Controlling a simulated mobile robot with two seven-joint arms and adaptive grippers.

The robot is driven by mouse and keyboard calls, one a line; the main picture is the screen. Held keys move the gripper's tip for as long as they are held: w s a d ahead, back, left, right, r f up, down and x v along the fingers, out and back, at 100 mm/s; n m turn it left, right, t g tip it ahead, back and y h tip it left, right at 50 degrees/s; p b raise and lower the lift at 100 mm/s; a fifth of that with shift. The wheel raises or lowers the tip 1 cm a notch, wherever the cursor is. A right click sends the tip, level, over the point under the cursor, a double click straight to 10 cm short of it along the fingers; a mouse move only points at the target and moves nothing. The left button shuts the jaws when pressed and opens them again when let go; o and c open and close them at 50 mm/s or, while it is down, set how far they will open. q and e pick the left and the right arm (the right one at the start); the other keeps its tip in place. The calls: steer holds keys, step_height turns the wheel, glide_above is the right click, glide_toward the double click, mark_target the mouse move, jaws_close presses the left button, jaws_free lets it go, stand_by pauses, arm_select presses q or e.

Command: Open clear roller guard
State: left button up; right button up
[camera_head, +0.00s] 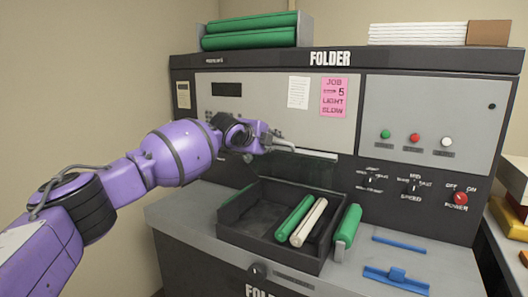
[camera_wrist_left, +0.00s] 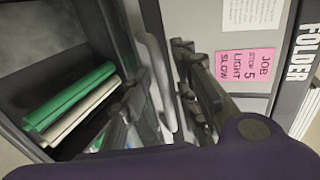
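The clear roller guard (camera_head: 312,168) is a see-through panel on the front of the folder, above the dark tray. A pale grey bar (camera_head: 305,152) runs along its upper edge. My left gripper (camera_head: 268,143) is at the left end of this bar. In the left wrist view the two dark fingers (camera_wrist_left: 160,95) stand apart, with a pale bar (camera_wrist_left: 158,75) between them. I cannot tell whether either finger touches it. The gripper hides the guard's left part. My right gripper is not in view.
The open dark tray (camera_head: 262,241) below holds a green roller (camera_head: 295,216) and a cream roller (camera_head: 309,222). Another green roller (camera_head: 347,226) lies beside it. Blue parts (camera_head: 397,277) lie on the bench at right. Knobs and buttons are on the right panel (camera_head: 425,125).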

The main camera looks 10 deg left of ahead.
arm_select(q)
steer(key=shift+s+a+f+t+h, duration=0.15)
steer(key=shift+s+f, duration=0.1)
steer(key=shift+f, duration=0.2)
steer(key=shift+s+a+f+t+h, duration=0.15)
steer(key=shift+s+f, duration=0.1)
steer(key=shift+f, duration=0.2)
steer(key=shift+s+d+f, duration=0.15)
steer(key=shift+s+f, duration=0.1)
steer(key=shift+f, duration=0.1)
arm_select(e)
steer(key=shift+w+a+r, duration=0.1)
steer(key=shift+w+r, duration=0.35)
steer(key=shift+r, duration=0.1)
arm_select(q)
steer(key=s+a+r+p, duration=0.1)
steer(key=s+r+p, duration=0.3)
steer(key=r, duration=0.3)
steer(key=shift+s+a+r, duration=0.25)
steer(key=shift+s+a, duration=0.1)
steer(key=shift+s, duration=0.05)
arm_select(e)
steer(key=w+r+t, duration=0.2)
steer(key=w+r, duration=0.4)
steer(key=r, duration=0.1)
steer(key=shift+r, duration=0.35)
arm_select(q)
steer(key=shift+f, duration=0.1)
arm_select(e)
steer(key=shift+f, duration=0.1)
